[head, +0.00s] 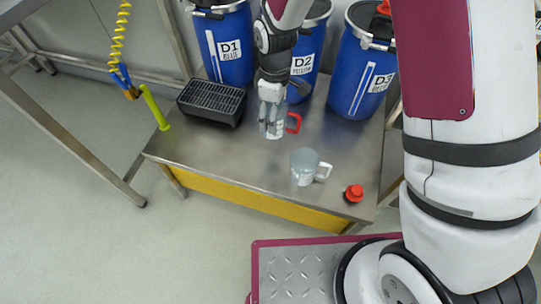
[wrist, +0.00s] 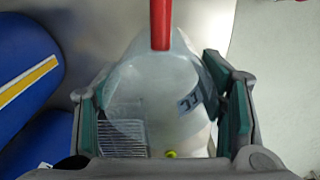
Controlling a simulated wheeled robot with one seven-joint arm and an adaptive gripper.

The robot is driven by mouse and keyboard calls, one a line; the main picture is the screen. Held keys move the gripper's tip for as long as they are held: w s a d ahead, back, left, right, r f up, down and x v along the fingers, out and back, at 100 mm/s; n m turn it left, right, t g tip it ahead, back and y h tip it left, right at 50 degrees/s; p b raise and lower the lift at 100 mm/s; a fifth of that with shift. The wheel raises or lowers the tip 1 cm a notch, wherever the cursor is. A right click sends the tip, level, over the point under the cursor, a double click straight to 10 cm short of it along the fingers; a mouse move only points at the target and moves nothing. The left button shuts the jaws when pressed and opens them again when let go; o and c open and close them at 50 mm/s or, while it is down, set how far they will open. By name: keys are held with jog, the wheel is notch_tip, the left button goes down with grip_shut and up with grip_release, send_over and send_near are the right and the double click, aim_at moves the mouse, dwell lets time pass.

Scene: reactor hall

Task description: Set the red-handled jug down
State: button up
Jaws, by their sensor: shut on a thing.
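The red-handled jug (head: 272,128) is a clear, pale jug over the middle of the steel bench in the head view, with its red handle on the right. My gripper (head: 271,92) comes down from above and is shut on the jug's body. In the wrist view the jug (wrist: 165,80) lies between the two green-padded fingers, with its red handle at the top and a dark marking on its side. I cannot tell whether its base touches the bench (head: 230,155).
A pale jug with a white handle (head: 304,168) stands nearer the front, with a red-topped item (head: 354,193) to its right. A black slotted tray (head: 212,100) is at the left. Blue drums D1 (head: 226,60), D2 (head: 305,45) and D3 (head: 355,80) line the back. The front left of the bench is clear.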

jog(key=shift+a+f+n+b, duration=0.15)
jog(key=shift+a+f+b, duration=0.1)
jog(key=shift+f, duration=0.25)
jog(key=shift+a+f+n+b, duration=0.15)
jog(key=shift+f+b, duration=0.05)
jog(key=shift+f, duration=0.3)
notch_tip(320, 180, down, 9)
jog(key=b, duration=0.3)
jog(key=shift+f, duration=0.15)
jog(key=shift+f+b, duration=0.15)
jog(key=shift+b, duration=0.15)
jog(key=o, duration=1.2)
notch_tip(320, 180, up, 12)
jog(key=p, duration=0.4)
jog(key=shift+r+p, duration=0.2)
jog(key=shift+p, duration=0.15)
